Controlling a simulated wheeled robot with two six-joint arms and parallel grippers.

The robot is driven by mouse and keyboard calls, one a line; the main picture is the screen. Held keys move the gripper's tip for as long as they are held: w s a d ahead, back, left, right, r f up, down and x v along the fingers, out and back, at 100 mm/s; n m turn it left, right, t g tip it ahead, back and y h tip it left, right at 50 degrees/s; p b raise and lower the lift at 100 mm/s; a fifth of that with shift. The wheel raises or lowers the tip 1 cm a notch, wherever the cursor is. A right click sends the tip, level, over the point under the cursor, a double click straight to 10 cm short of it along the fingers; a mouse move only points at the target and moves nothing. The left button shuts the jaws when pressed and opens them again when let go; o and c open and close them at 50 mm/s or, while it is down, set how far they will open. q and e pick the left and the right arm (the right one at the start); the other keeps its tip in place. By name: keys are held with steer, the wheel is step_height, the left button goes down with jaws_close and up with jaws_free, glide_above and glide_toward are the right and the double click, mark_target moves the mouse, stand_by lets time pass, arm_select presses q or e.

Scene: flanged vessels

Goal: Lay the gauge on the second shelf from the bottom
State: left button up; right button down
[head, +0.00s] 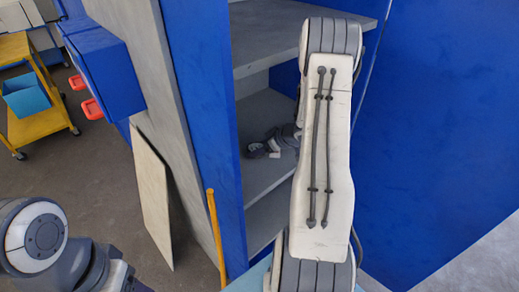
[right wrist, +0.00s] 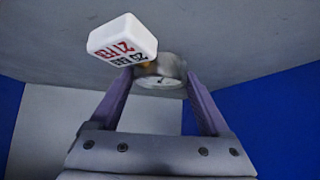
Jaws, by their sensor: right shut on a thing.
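My right gripper (head: 270,148) reaches into the shelf unit, over the middle of the shelves I can see. In the right wrist view, the gripper (right wrist: 160,88) is shut on the gauge (right wrist: 158,82), a small round thing with a pale face, blurred between the fingertips. In the head view the gauge is too small to make out. The shelf (head: 264,177) lies under the gripper, with a lower surface (head: 266,217) below it. The bottom of the unit is partly hidden by my arm. I cannot tell whether the gauge touches the shelf. My left gripper is not in view.
A white block (right wrist: 122,38) with red and black print is close by the left fingertip. An upper shelf (head: 280,35) is above the gripper. A blue side panel (head: 205,110) bounds the unit's left. A yellow cart (head: 40,122) stands far left.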

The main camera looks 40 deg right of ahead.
steer(key=shift+f, duration=0.3)
steer(key=shift+f, duration=0.15)
jaws_free()
steer(key=shift+r, duration=0.25)
steer(key=v, duration=1.2)
steer(key=shift+s+f, duration=0.1)
steer(key=shift+f, duration=0.05)
